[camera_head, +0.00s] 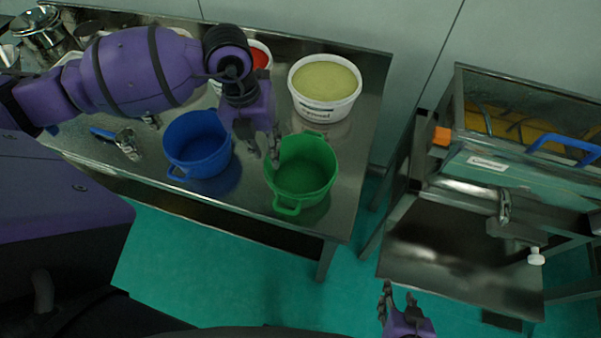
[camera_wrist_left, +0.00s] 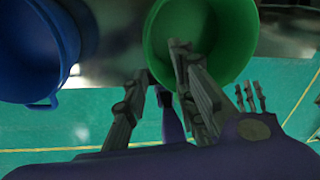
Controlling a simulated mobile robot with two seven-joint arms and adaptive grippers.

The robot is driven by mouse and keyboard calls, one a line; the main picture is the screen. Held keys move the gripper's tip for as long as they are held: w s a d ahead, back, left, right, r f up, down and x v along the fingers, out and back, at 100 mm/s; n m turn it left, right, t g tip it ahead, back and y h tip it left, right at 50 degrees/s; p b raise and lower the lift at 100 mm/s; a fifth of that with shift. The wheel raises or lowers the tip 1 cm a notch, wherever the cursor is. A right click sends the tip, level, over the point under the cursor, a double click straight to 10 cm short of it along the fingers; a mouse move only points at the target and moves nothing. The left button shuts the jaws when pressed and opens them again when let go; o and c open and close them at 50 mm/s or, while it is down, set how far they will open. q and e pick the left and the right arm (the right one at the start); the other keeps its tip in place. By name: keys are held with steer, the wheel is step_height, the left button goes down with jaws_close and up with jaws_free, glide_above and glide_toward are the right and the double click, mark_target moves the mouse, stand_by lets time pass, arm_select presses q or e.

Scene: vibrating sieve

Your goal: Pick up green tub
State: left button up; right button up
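The green tub (camera_head: 303,172) stands upright and empty on the metal table, with a loop handle at its front. My left gripper (camera_head: 263,148) is at the tub's left rim, fingers pointing down. In the left wrist view the green tub (camera_wrist_left: 200,35) is partly covered by one side of my left gripper (camera_wrist_left: 160,95); the other fingers lie apart, outside the rim. The gripper is open, with nothing held. I cannot tell whether it touches the tub. My right gripper (camera_head: 398,297) is low at the right, away from the table, its fingers apart and empty.
A blue tub (camera_head: 197,145) stands just left of my left gripper. A white bucket of yellowish material (camera_head: 324,88) is behind the green tub; another with red contents (camera_head: 260,57) is partly hidden. The sieve machine (camera_head: 500,165) stands right, across a gap. Metal tools (camera_head: 125,142) lie left.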

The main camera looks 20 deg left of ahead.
arm_select(q)
glide_toward(274, 181)
steer(key=shift+d+f, duration=0.2)
steer(key=shift+f, duration=1.4)
steer(key=shift+d+f, duration=0.25)
steer(key=shift+f, duration=1.3)
jaws_close()
